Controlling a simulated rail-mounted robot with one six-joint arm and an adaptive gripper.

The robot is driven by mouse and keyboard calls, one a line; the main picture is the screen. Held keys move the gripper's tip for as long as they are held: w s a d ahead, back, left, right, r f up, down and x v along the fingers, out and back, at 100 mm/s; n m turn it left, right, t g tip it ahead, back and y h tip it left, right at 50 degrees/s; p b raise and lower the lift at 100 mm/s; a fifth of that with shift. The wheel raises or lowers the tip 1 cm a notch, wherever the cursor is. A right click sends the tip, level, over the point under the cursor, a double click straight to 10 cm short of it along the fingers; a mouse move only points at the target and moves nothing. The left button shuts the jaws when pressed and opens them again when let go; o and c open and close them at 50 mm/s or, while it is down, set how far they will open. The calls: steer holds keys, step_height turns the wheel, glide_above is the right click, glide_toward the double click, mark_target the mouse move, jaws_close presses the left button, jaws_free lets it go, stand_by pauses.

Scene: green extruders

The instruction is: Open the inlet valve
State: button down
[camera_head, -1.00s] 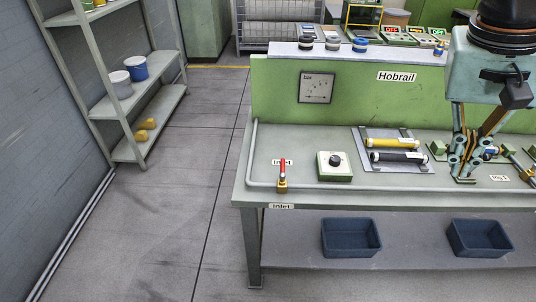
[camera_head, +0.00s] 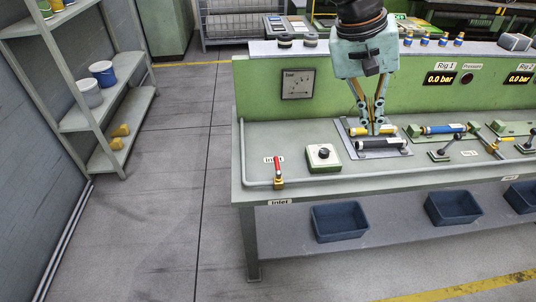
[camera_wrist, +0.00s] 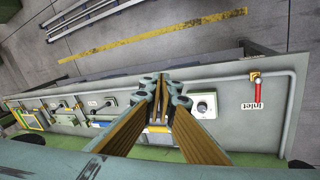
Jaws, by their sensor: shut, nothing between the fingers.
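The inlet valve (camera_head: 278,182) has a brass body on the grey pipe along the bench's front left edge. Its red handle (camera_head: 278,165) points toward the back of the bench, crosswise to the pipe. The valve's red handle also shows at the right of the wrist view (camera_wrist: 258,92), beside an "Inlet" label (camera_wrist: 253,107). My gripper (camera_head: 374,132) is shut and empty, pointing down over the plate with the yellow and black cylinders, to the right of the valve. Its fingertips show in the middle of the wrist view (camera_wrist: 165,84). The valve is apart from my gripper.
A square box with a black knob (camera_head: 323,157) stands between the valve and the cylinder plate (camera_head: 350,140). The grey pipe (camera_head: 340,179) runs along the front edge. A green back panel (camera_head: 262,88) with a gauge (camera_head: 298,84) rises behind. Blue bins (camera_head: 340,222) sit below.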

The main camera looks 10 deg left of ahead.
steer(key=w+a+f+n+p, duration=0.1)
steer(key=w+a+p, duration=0.1)
steer(key=a, duration=0.3)
steer(key=w+a+f+p, duration=0.1)
steer(key=w+a, duration=0.2)
steer(key=a, duration=0.2)
steer(key=n+h+p, duration=0.2)
steer(key=n+p, duration=0.1)
steer(key=p, duration=0.4)
glide_above(277, 165)
steer(key=s+a, duration=0.1)
steer(key=a, duration=0.8)
step_height(277, 165, down, 11)
steer(key=shift+s+a+f+t+h, duration=0.2)
steer(key=shift+a+f+t+h, duration=0.15)
steer(key=shift+a+f, duration=0.2)
steer(key=shift+d+f, duration=0.15)
steer(key=p+x, duration=0.1)
steer(key=x, duration=1.2)
steer(key=shift+f+p, duration=0.3)
steer(key=shift+f, duration=0.05)
